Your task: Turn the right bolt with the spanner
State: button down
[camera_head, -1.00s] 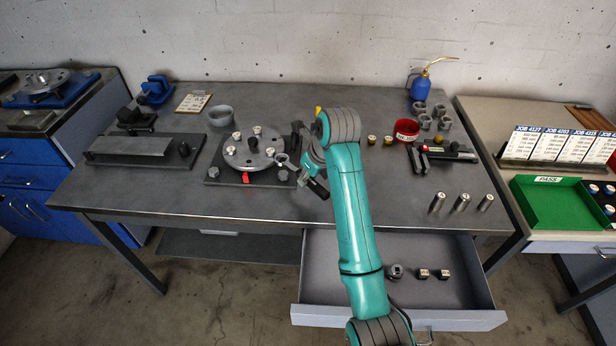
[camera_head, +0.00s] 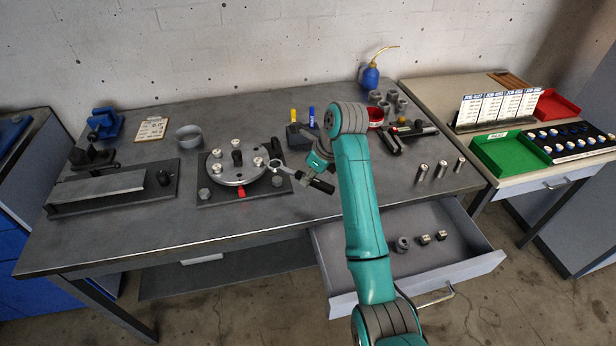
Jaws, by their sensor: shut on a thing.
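The rotor (camera_head: 240,172) is a round grey disc with several pale knobs and a dark centre post, sitting on a dark base plate (camera_head: 222,200). The right bolt (camera_head: 278,181) stands at the plate's right side; a left bolt (camera_head: 204,194) stands at its left. My gripper (camera_head: 312,178) is shut on the spanner (camera_head: 286,170), right of the plate. The spanner's ring end points left, close to the right bolt and apparently above and behind it. I cannot tell whether they touch. Its dark handle extends right and down. My arm hides part of the bench behind.
A red tab (camera_head: 241,193) shows at the rotor's front edge. A pen holder (camera_head: 302,136) stands behind the gripper. An open drawer (camera_head: 462,276) juts out below the bench front at right. Metal cylinders (camera_head: 441,170) stand on the right part of the bench.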

jog(key=shift+f, duration=2.3)
jog(key=shift+f, duration=0.95)
jog(key=shift+s+a, duration=0.15)
jog(key=shift+s, duration=0.1)
jog(key=shift+s+a+m+t+h, duration=0.2)
jog(key=shift+s+a+m, duration=0.25)
jog(key=shift+m, duration=0.25)
jog(key=shift+s+a+m+t+h, duration=0.2)
jog(key=shift+s+a+m, duration=0.1)
jog(key=shift+s+m, duration=0.35)
jog(key=shift+w, duration=0.15)
jog(key=shift+d, duration=0.1)
